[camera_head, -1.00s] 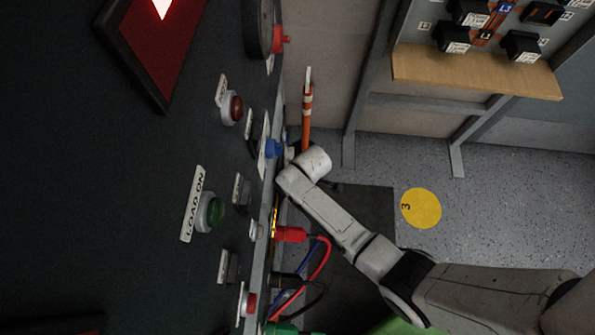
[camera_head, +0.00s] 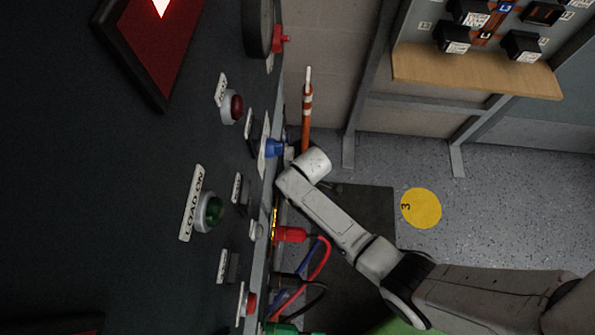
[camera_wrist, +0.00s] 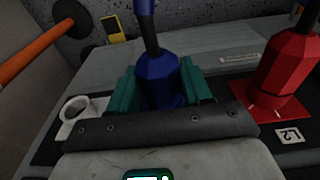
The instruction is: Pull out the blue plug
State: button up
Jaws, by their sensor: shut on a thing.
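The blue plug (camera_wrist: 158,78) stands between the green jaws of my gripper (camera_wrist: 160,88) in the wrist view, with its dark blue cable rising from its top. My gripper is shut on it. In the head view a blue part (camera_head: 275,148) shows at the panel's edge, beside the end of my arm. My gripper's fingers are hidden there. Whether the plug's lower end is seated in a socket cannot be seen, as the gripper covers it.
A red plug (camera_wrist: 288,65) stands on a red plate to the right, close to my gripper; it also shows in the head view (camera_head: 289,235) with cables below. A ring (camera_wrist: 75,108) is at left. An orange pole (camera_head: 306,118) stands beyond the panel (camera_head: 120,220).

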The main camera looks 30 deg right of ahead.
jog(key=shift+s+a+t+h, duration=0.1)
jog(key=shift+s+t+h, duration=0.1)
jog(key=shift+t+h, duration=0.15)
jog(key=shift+f+t+h+b, duration=0.25)
jog(key=shift+t+h+b, duration=0.25)
jog(key=shift+t, duration=0.35)
jog(key=shift+t+h+b, duration=0.65)
jog(key=shift+t+b, duration=0.15)
jog(key=shift+b, duration=0.25)
jog(key=shift+t+h+b, duration=0.3)
jog(key=shift+t+b, duration=0.2)
jog(key=shift+b, duration=0.4)
jog(key=shift+r, duration=0.2)
jog(key=shift+f+t+h+b, duration=0.3)
jog(key=shift+t+b, duration=0.1)
jog(key=shift+b, duration=0.45)
jog(key=shift+s+a+n+t+h+b, duration=0.15)
jog(key=shift+t+h+b, duration=0.55)
jog(key=shift+b, duration=1.8)
jog(key=shift+d+n+t+h+b, duration=0.1)
jog(key=shift+n+t+h+b, duration=0.55)
jog(key=shift+b, duration=1.8)
